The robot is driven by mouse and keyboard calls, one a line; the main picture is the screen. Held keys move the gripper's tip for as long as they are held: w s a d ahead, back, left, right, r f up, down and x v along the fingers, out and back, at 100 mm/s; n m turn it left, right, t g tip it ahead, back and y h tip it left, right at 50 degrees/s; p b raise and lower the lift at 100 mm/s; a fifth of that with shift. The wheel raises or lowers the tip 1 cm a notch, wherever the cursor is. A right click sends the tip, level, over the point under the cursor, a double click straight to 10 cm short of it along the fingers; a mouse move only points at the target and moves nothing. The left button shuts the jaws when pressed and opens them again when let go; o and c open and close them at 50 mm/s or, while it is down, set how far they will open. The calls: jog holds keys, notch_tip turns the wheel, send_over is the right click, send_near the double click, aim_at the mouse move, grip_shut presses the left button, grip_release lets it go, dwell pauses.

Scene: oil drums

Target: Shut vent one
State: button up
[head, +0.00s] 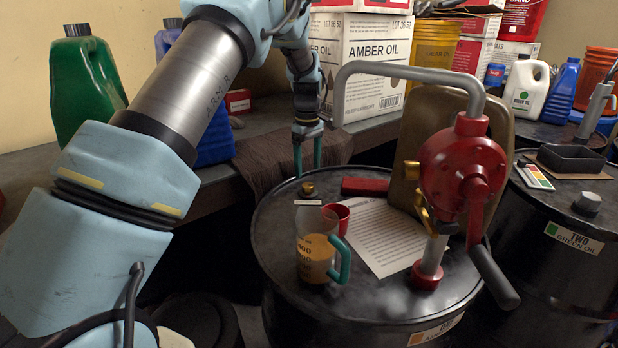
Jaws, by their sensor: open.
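The near black drum (275,235) carries a partly cut-off label with an orange square. A small brass cap (307,188), seemingly the vent, sits near the drum's back left rim; whether it is open or shut I cannot tell. My gripper (308,170) points down with its two fingers apart and nothing visible between them. Its fingertips appear just above or behind the brass cap; the exact gap and any contact are unclear. A red hand pump (462,165) with a grey spout stands on the drum's right side.
A measuring jug (313,250) of amber liquid, a red cup (338,214), a red block (364,187) and a paper sheet (385,238) crowd the drum top. A tan can (415,140) stands behind the pump. Drum TWO (540,235) is at right.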

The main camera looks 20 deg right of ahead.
aim_at(307, 184)
jog(key=shift+a+f+p, duration=0.1)
jog(key=shift+f+p, duration=0.65)
jog(key=shift+f, duration=2.05)
jog(key=shift+c, duration=0.3)
grip_shut()
